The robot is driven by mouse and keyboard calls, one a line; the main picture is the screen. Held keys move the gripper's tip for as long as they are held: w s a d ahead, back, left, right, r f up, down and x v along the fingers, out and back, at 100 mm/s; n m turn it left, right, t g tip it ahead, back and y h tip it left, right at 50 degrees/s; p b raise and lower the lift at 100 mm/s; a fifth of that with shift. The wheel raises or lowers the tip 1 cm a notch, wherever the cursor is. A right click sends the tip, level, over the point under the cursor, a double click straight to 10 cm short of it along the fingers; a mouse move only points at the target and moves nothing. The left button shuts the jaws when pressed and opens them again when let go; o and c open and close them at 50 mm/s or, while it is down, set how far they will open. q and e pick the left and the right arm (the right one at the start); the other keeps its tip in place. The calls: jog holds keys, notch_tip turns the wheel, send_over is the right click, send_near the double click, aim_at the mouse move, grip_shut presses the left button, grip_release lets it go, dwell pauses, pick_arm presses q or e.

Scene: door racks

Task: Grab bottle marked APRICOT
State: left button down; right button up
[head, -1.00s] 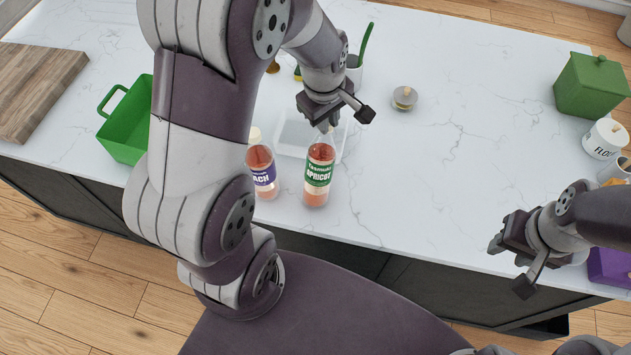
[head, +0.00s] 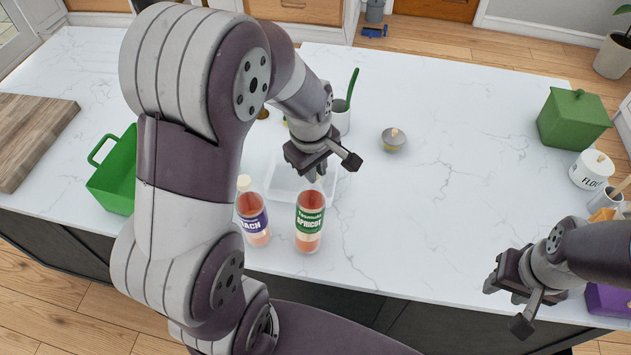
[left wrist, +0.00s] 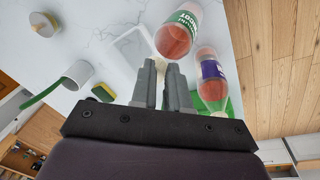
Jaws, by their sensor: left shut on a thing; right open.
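The bottle marked APRICOT (head: 309,225), orange-red with a green label, stands upright near the counter's front edge. My left gripper (head: 316,177) is over its top and shut on its neck. In the left wrist view the APRICOT bottle (left wrist: 176,38) extends beyond my left fingers (left wrist: 164,75), which hide part of its neck. A similar bottle with a purple label ending in ACH (head: 253,219) stands just left of it, apart from my fingers. My right gripper (head: 506,300) is open and empty at the right, above the counter's front edge.
A clear tray (head: 340,187) lies behind the bottles. A green basket (head: 112,185) and wooden board (head: 30,140) are at left. A green box (head: 573,122), flour canister (head: 590,170) and purple box (head: 608,300) are at right. The counter's middle right is clear.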

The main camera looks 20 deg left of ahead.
pick_arm(q)
jog(key=s+f+g, duration=0.2)
jog(key=s, duration=0.4)
jog(key=s+d+r, duration=0.1)
jog(key=d+r, duration=0.7)
jog(key=d, duration=0.2)
jog(key=shift+s+d+r, duration=0.15)
jog(key=shift+s+r, duration=0.1)
jog(key=shift+s, duration=0.1)
pick_arm(e)
jog(key=shift+w+a+f, duration=0.5)
jog(key=shift+w+f, duration=0.05)
jog(key=shift+f, duration=0.1)
pick_arm(q)
jog(key=c, duration=1.8)
grip_release()
jog(key=o, duration=1.4)
